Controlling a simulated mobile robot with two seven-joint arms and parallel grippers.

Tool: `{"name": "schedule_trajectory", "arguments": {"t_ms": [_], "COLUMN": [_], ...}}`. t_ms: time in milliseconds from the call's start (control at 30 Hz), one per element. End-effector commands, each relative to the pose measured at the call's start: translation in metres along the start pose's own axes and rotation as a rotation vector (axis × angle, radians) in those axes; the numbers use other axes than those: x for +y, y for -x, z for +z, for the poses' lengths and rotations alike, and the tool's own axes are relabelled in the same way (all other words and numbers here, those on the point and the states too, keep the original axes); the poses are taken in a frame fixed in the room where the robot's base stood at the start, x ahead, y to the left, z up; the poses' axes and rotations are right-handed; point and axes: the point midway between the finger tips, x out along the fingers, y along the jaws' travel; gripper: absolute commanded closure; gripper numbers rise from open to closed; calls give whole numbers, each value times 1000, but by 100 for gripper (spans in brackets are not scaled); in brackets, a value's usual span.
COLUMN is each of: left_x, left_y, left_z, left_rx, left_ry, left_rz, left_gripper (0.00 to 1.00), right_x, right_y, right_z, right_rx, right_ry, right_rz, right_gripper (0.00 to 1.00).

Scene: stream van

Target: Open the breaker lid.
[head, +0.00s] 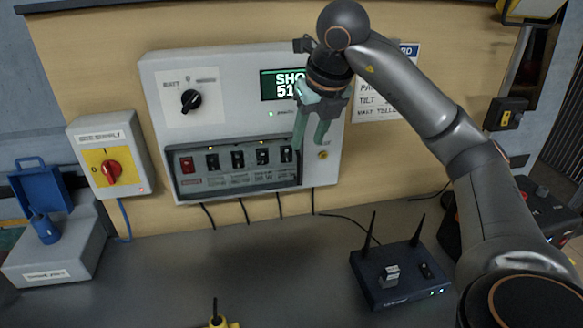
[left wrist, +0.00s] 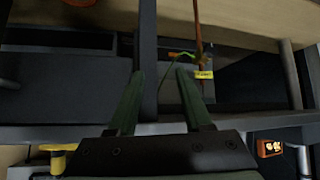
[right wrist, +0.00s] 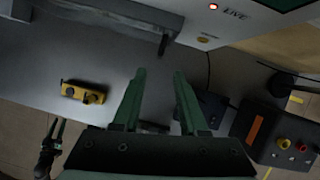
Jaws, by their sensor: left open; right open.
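The grey wall panel (head: 160,95) carries a row of breakers behind a dark-framed, see-through breaker lid (head: 240,186). The lid appears to lie flat over the row, with one red switch and several black ones visible through it. My right gripper (head: 309,147) is open and empty in front of the lid's right end; I cannot tell whether it touches. The right wrist view shows its two green fingers (right wrist: 160,80) apart, with the panel's lower part above them. My left gripper (left wrist: 160,75) is open and empty, seen only in the left wrist view.
A router (head: 398,272) with upright antennas stands right on the grey counter (head: 240,255). A blue-lidded box (head: 60,250) is far left. The counter's middle is mostly clear.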

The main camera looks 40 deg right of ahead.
Motion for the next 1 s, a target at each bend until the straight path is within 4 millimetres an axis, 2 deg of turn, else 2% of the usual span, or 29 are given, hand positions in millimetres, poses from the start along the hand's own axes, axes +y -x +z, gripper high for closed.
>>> {"name": "schedule_trajectory", "arguments": {"t_ms": [33, 200, 500, 700, 1000], "left_x": [0, 0, 0, 0, 0], "left_y": [-4, -14, -13, -13, -14], "left_z": [9, 22, 21, 19, 18], "left_rx": [-6, -12, -12, -7, -5], "left_ry": [1, 2, 2, 1, 1], "left_rz": [1, 1, 1, 1, 1], "left_gripper": [50, 50, 50, 50, 50], "right_x": [1, 1, 0, 0, 1], "right_y": [-13, -48, -98, -113, -115], "right_z": [-3, -4, -2, -1, -1], "right_rx": [6, 9, 6, 4, 2], "right_ry": [2, 2, 0, 1, 1], "right_rz": [2, 2, -1, 1, 1], "right_gripper": [58, 58, 58, 58, 58]}}
